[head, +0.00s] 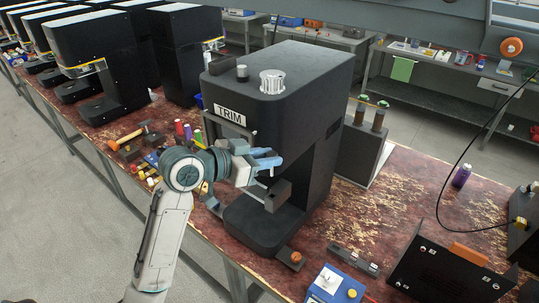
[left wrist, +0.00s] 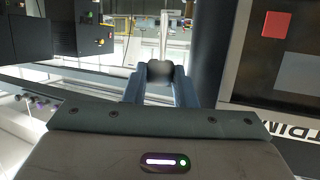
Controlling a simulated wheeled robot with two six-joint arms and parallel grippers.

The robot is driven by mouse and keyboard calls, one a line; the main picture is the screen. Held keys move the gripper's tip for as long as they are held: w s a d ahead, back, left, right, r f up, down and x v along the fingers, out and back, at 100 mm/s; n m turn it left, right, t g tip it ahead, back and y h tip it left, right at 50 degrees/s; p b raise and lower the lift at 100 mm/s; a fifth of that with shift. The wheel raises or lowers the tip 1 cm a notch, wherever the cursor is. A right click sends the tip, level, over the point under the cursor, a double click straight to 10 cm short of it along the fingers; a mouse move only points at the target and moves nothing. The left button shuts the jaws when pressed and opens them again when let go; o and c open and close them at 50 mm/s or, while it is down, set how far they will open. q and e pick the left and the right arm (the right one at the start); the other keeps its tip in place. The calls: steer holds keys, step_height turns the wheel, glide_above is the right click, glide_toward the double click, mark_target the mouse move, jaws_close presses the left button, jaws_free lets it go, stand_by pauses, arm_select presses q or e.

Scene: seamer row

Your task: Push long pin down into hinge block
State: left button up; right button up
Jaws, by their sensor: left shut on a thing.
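My left gripper (head: 268,163) is at the front of the black machine marked TRIM (head: 285,90), in front of its opening. In the left wrist view its fingers (left wrist: 160,80) are closed on a dark rounded piece (left wrist: 160,70). A pale slender shaft (left wrist: 163,33) extends from that piece, which looks like the long pin. A dark block (head: 274,194) sits just below the gripper inside the machine's opening; it may be the hinge block, but I cannot tell for sure. The gap or contact between pin and block is hidden. My right gripper is not in view.
The worn red bench (head: 400,207) has free room to the right. A blue box (head: 336,287) and a dark panel (head: 450,268) stand at the front right. Spools (head: 188,131) and a hammer (head: 126,138) lie left of the machine. More black machines (head: 100,50) stand behind left.

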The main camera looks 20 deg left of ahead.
arm_select(q)
step_height(320, 180, down, 2)
steer(key=shift+w+d+f+b, duration=0.1)
steer(key=shift+b, duration=0.5)
step_height(320, 180, down, 4)
steer(key=shift+r+b, duration=0.2)
steer(key=shift+b, duration=1)
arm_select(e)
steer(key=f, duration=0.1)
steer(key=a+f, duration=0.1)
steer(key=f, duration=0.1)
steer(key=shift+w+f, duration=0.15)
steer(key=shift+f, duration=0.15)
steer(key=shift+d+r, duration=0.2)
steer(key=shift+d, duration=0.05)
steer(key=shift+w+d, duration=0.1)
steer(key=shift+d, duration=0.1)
arm_select(q)
steer(key=shift+p, duration=0.35)
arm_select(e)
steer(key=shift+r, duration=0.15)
